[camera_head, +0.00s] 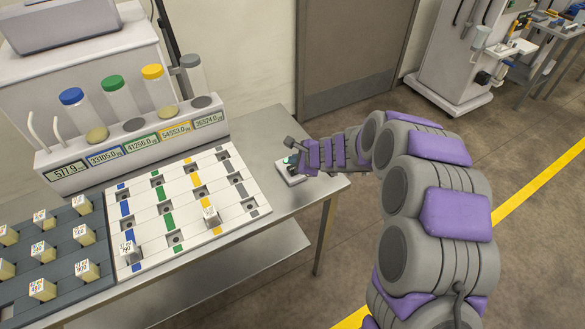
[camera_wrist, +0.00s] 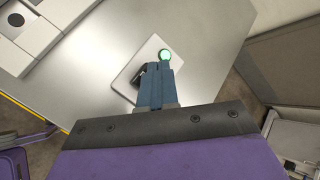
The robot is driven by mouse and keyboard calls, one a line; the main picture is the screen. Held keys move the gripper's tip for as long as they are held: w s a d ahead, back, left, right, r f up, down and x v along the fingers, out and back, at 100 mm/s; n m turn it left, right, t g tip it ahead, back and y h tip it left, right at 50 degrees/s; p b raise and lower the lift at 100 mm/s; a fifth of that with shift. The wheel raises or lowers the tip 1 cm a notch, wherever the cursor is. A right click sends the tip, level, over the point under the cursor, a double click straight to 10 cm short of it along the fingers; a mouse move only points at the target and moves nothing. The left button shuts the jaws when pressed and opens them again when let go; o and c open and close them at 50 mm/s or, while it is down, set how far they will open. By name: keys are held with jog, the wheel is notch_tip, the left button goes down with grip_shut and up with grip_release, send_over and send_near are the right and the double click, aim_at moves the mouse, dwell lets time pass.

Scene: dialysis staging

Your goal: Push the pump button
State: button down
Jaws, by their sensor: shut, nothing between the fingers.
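The pump button is a round green button (camera_wrist: 165,55) on a small white plate (camera_wrist: 134,68) in the wrist view. The plate lies on the steel table, and it also shows in the head view near the table's right corner (camera_head: 288,174). My gripper (camera_wrist: 164,68) is shut and empty. Its blue-grey fingertips appear right at the lower edge of the button; I cannot tell whether they touch it. In the head view my gripper (camera_head: 295,150) is over the plate and partly hides it. A dark part beside the fingers on the plate is partly hidden.
A white board (camera_head: 180,203) with coloured stripes and slots lies left of the button. A dark tray (camera_head: 62,262) with several labelled blocks is further left. Behind stands a white dispenser (camera_head: 140,148) with capped tubes and number displays. The table (camera_head: 318,184) is bare around the plate.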

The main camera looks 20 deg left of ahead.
jog(key=shift+f, duration=0.1)
dwell(0.4)
jog(key=shift+f+b, duration=0.3)
jog(key=shift+b, duration=0.1)
jog(key=shift+f, duration=0.45)
dwell(0.6)
jog(key=shift+r, duration=0.15)
jog(key=shift+r+p, duration=0.65)
jog(key=shift+r, duration=0.1)
notch_tip(320, 180, up, 6)
jog(key=p, duration=0.5)
